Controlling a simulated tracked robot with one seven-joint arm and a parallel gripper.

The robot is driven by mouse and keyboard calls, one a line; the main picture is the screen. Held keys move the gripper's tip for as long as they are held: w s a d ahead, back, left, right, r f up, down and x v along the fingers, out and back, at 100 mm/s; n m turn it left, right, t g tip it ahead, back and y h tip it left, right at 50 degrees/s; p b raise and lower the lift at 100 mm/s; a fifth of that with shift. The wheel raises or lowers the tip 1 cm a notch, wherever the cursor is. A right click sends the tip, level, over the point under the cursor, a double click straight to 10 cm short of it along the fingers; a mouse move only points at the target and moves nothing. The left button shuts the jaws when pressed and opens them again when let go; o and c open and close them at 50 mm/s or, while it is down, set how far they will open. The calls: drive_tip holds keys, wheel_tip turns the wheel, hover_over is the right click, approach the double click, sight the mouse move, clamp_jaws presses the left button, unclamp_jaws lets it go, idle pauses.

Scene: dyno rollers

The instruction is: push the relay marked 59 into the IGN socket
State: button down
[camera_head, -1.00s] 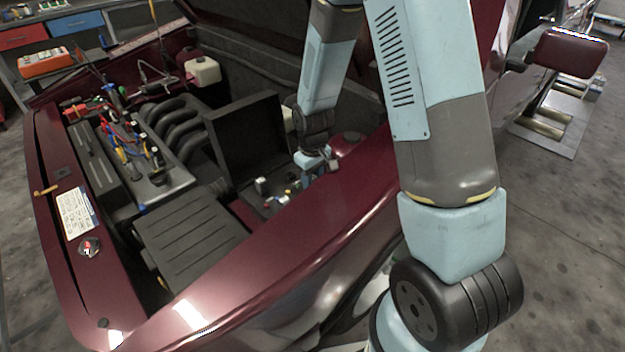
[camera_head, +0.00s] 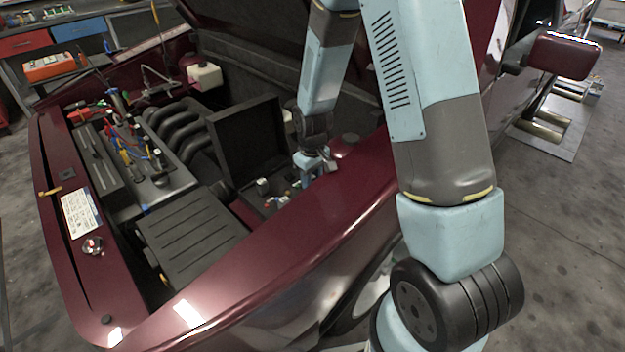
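My gripper (camera_head: 310,178) reaches down from my arm into the right side of the engine bay, just above a fuse box (camera_head: 250,192). Its fingers are small and partly hidden, so I cannot tell whether they hold anything. Several small parts stand in the fuse box, among them a pale block (camera_head: 263,186) to the left of my gripper and coloured pieces (camera_head: 284,199) below it. I cannot read the number 59 or the label IGN on anything, so I cannot tell the relay and the socket apart.
The raised black lid (camera_head: 247,150) of the fuse box stands left of my gripper. The maroon fender (camera_head: 310,245) runs along the near side.

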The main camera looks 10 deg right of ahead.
drive_tip(key=shift+s+f, duration=0.65)
drive_tip(key=shift+f, duration=0.2)
drive_tip(key=shift+w+r+g, duration=0.3)
drive_tip(key=shift+w+r, duration=0.2)
drive_tip(key=shift+r, duration=4.3)
